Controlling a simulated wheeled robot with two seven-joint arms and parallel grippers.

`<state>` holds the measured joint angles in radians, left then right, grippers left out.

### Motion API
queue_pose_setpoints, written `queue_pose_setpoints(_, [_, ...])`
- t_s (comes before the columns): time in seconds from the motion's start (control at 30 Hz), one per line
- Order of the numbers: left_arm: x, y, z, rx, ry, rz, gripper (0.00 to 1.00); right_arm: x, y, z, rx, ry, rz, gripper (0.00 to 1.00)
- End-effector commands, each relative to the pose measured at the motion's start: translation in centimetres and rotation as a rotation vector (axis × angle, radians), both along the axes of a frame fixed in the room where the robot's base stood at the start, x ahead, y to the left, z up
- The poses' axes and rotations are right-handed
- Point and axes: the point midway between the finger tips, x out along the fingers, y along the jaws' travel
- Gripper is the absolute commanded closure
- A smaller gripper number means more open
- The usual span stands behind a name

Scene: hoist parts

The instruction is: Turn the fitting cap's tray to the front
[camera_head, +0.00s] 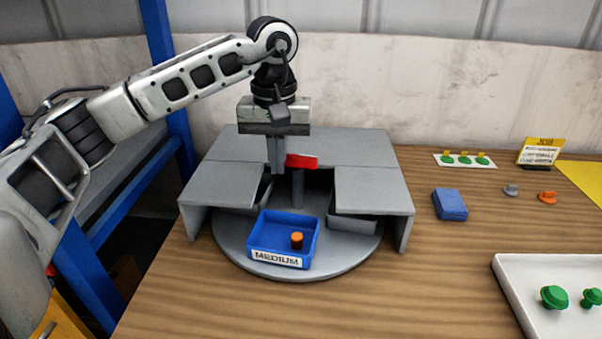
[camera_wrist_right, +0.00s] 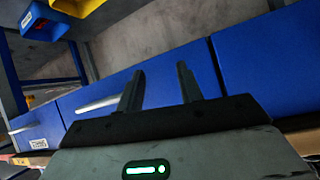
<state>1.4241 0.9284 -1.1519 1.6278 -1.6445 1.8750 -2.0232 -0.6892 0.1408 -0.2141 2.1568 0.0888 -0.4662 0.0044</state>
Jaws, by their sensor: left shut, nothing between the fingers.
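A round grey turntable (camera_head: 298,270) sits under a grey cover (camera_head: 372,188) with an open front. A blue tray (camera_head: 253,233) labelled MEDIUM stands at the front opening and holds a small orange cylindrical part (camera_head: 297,240); I cannot tell if it is the fitting cap. Grey trays partly show under the cover at left and right (camera_head: 352,222). A red tab (camera_head: 302,161) stands by a grey post at the middle. My left gripper (camera_head: 277,171) is shut, pointing down just left of the tab; contact is unclear. My right gripper (camera_wrist_right: 158,72) is open and empty.
On the table's right are a blue block (camera_head: 449,204), a small grey part (camera_head: 511,190), an orange part (camera_head: 547,197), a card with green shapes (camera_head: 464,160), and a white tray (camera_head: 510,268) with green parts. Blue drawers (camera_wrist_right: 270,65) show in the right wrist view.

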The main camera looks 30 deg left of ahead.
Motion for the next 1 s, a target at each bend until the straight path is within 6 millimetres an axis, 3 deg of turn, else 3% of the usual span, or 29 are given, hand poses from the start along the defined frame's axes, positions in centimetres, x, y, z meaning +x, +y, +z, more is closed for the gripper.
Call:
queue_pose_setpoints(0.6, [0.0, 0.0, 5.8, 0.000, 0.000, 0.001, 1.00, 0.1, 0.1, 5.0, 0.004, -0.006, -0.002, 0.64])
queue_pose_setpoints(1.0, [0.0, 0.0, 5.9, 0.000, 0.000, 0.001, 1.00, 0.1, 0.1, 5.1, 0.005, -0.006, -0.003, 0.64])
